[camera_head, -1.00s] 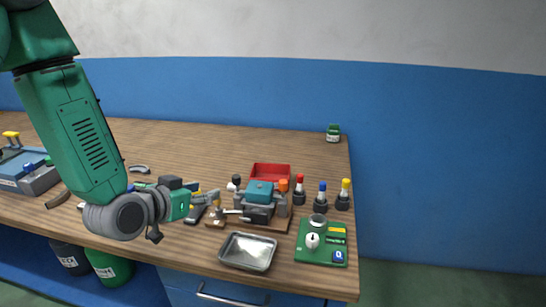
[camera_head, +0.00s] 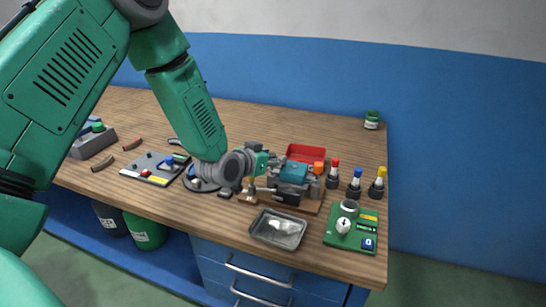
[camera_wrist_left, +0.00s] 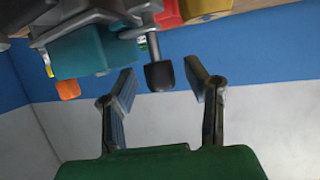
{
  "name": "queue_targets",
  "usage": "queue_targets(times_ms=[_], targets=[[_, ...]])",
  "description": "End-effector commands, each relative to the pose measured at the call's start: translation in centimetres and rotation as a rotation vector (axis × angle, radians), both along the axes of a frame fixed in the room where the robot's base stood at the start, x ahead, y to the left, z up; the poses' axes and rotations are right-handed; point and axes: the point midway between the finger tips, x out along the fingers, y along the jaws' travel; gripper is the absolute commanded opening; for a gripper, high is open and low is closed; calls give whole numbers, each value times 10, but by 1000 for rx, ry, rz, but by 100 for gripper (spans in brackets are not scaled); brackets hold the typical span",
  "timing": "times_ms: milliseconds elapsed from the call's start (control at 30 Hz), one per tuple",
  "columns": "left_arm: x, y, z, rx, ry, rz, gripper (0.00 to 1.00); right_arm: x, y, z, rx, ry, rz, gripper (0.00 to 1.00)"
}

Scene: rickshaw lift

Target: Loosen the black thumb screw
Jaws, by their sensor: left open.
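My left gripper (camera_wrist_left: 166,90) is open, with its two fingers spread apart in the left wrist view. The black thumb screw (camera_wrist_left: 159,77) shows between the fingertips, on a grey metal shaft, with a gap on both sides. In the head view my left gripper (camera_head: 272,160) is just left of the fixture with the teal block (camera_head: 293,172). The teal block also shows in the left wrist view (camera_wrist_left: 80,53). I cannot make out the screw clearly in the head view, where the gripper and wrist are close over it. My right gripper is not in view.
The fixture's wooden base (camera_head: 300,204) stands near the table's front edge. A metal tray (camera_head: 278,229) lies in front of it, and a red bin (camera_head: 306,152) stands behind. Several colour-capped bottles (camera_head: 355,183) and a green board (camera_head: 350,235) are on the right.

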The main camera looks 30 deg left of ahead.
Motion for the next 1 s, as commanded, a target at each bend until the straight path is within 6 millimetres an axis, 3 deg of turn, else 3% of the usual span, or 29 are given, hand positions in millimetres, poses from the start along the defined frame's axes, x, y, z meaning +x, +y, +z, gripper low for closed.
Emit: queue_targets(times_ms=[267,400,767,1000], targets=[[2,0,0,0,-1,0,42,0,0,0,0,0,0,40],[2,0,0,0,-1,0,0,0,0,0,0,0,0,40],[1,0,0,0,-2,25,0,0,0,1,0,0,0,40],[1,-1,1,3,-2,138,0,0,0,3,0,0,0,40]])
